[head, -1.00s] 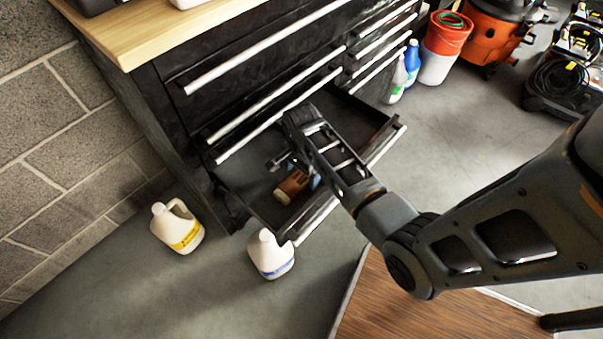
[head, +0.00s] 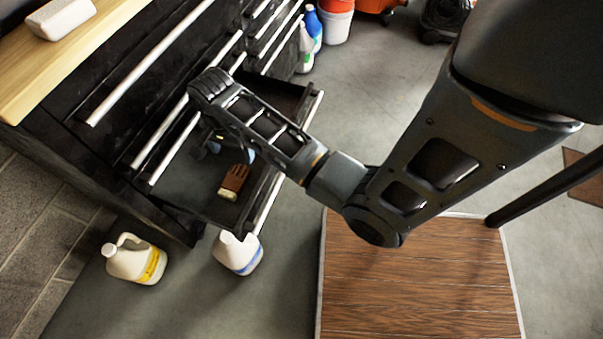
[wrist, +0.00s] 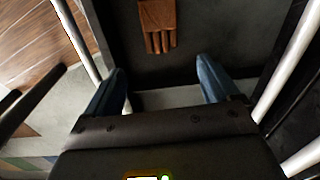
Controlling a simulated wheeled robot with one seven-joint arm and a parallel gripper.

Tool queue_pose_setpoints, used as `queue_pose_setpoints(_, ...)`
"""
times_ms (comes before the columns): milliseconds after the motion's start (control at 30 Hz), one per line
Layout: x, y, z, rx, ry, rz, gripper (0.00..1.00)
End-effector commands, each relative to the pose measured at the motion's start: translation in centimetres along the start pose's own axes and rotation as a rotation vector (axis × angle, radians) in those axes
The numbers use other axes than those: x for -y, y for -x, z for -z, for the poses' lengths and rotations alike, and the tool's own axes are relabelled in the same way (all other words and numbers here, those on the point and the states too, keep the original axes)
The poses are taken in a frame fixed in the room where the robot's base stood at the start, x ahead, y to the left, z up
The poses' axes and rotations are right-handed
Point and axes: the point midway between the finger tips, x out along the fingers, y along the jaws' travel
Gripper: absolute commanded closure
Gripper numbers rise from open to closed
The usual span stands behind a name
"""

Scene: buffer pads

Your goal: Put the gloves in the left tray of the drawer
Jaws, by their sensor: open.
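The brown gloves (head: 233,180), with a pale cuff end, lie flat on the floor of the open dark drawer (head: 190,188), in its near-left part in the head view. In the wrist view the gloves (wrist: 158,25) lie at the top centre, finger ends toward my gripper. My gripper (wrist: 160,75) is open and empty, its two blue fingers apart and the gloves beyond their tips. In the head view my wrist hides most of the gripper and the drawer's middle. A light strip crosses the drawer between the fingers in the wrist view; I cannot tell if it is a divider.
Closed drawers with long silver handles (head: 150,62) stand above the open one. A yellow-labelled jug (head: 135,262) and a blue-labelled jug (head: 238,252) stand on the floor by the drawer. A white block (head: 62,18) lies on the wooden worktop (head: 60,62).

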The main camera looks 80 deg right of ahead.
Motion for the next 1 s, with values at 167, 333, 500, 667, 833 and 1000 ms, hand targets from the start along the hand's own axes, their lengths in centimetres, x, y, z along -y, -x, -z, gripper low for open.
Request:
queue_pose_setpoints(167, -3.9, -2.1, -3.2, -0.073, 0.247, 0.141, 0.11)
queue_pose_setpoints(333, -7.6, -1.8, -6.2, -0.167, 0.518, 0.309, 0.11)
queue_pose_setpoints(500, -11.5, 0.8, -9.1, -0.275, 0.784, 0.48, 0.11)
queue_pose_setpoints(667, -15.1, 5.2, -11.4, -0.393, 1.015, 0.646, 0.11)
queue_pose_setpoints(833, -18.8, 11.6, -13.4, -0.539, 1.23, 0.821, 0.11)
queue_pose_setpoints(1000, -21.7, 18.8, -14.7, -0.697, 1.39, 0.98, 0.11)
